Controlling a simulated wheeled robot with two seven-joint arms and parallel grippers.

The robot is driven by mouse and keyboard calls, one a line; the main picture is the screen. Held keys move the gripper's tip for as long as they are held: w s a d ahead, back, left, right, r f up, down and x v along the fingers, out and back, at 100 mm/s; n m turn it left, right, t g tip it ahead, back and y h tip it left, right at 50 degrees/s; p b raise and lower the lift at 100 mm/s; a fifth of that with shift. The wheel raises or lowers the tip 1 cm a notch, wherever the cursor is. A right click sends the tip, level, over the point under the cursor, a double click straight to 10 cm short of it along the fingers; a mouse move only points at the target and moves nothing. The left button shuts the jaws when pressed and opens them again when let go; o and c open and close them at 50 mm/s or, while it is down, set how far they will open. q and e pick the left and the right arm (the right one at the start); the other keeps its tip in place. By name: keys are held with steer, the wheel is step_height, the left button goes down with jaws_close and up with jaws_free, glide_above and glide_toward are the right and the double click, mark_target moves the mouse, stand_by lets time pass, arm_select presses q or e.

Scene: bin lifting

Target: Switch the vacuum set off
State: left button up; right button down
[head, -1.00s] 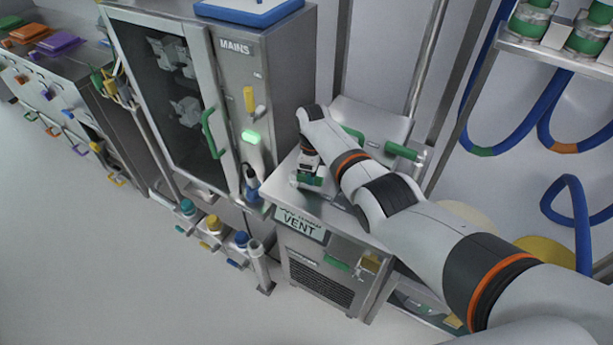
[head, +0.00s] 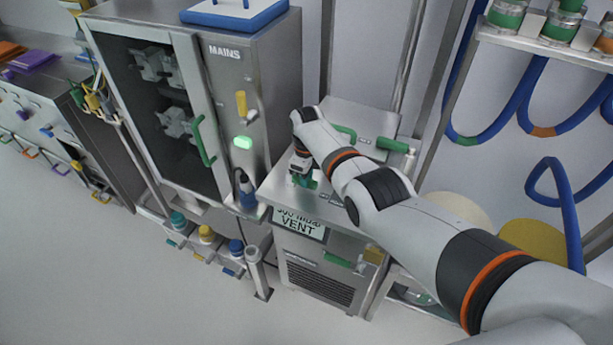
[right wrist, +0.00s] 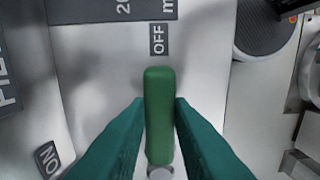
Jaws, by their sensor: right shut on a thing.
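The vacuum set appears to be the metal unit (head: 268,190) with a sign partly reading VENT, right of the MAINS cabinet. My right gripper (head: 303,180) is low over its top panel. In the right wrist view my teal fingers (right wrist: 160,125) are shut on a green lever (right wrist: 158,110), one on each side. The lever's free end points up at the OFF label (right wrist: 158,38). The ON label (right wrist: 47,158) is at lower left, away from the lever. The lever's pivot (right wrist: 160,172) shows at the bottom edge. My left gripper is not in view.
The MAINS cabinet (head: 228,75) has a yellow lever (head: 241,103), a lit green lamp (head: 243,142) and a green door handle (head: 203,140). A green-gripped handle (head: 392,145) stands behind my right arm. Blue hoses (head: 560,195) hang at right. The floor at lower left is clear.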

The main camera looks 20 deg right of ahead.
steer(key=c, duration=1.3)
jaws_free()
step_height(320, 180, up, 6)
steer(key=shift+p, duration=1)
step_height(320, 180, up, 6)
steer(key=shift+b, duration=0.3)
